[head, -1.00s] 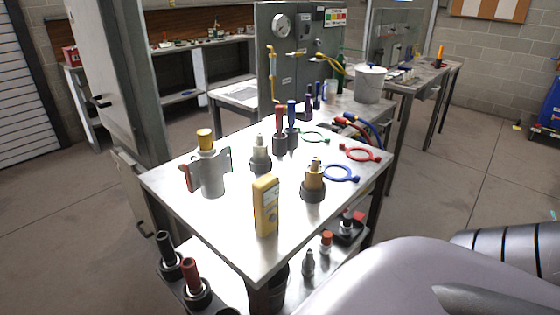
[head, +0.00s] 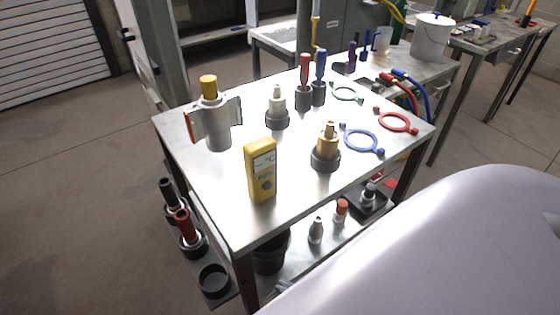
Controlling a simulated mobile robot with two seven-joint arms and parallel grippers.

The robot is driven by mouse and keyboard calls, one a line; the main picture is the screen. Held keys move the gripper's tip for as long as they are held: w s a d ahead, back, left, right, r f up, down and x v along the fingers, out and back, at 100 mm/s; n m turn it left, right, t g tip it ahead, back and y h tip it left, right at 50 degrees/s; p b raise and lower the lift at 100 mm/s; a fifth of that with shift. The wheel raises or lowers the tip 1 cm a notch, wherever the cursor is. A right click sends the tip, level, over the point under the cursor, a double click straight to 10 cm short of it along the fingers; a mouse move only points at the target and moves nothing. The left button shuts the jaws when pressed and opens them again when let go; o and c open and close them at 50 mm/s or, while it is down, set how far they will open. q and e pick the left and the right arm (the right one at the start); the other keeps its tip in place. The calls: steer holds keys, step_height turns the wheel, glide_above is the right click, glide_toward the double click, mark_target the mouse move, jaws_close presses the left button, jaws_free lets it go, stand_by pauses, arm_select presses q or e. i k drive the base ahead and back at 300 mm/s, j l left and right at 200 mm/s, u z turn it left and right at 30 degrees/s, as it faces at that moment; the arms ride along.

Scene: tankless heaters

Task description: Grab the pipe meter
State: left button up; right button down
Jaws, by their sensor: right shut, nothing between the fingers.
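A yellow handheld meter (head: 261,171) with a small display and a dark dial stands upright near the front edge of the metal table (head: 225,200). It looks like the pipe meter, but I see no label that confirms this. A grey pipe-like body with a yellow cap (head: 214,118) and side plates stands behind it to the left. Nothing touches the yellow meter. A large smooth pale part of mine fills the lower right. I see no fingers of either gripper.
A brass fitting (head: 326,148) stands right of the meter, and a pale fitting (head: 277,108) stands behind it. Blue (head: 361,141) and red (head: 398,122) rings lie at right. Dark holders with black and red handles (head: 184,226) sit low at left. Open floor lies left.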

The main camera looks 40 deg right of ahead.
mark_target(260, 155)
steer(key=k+l, duration=0.1)
steer(key=l, duration=1.85)
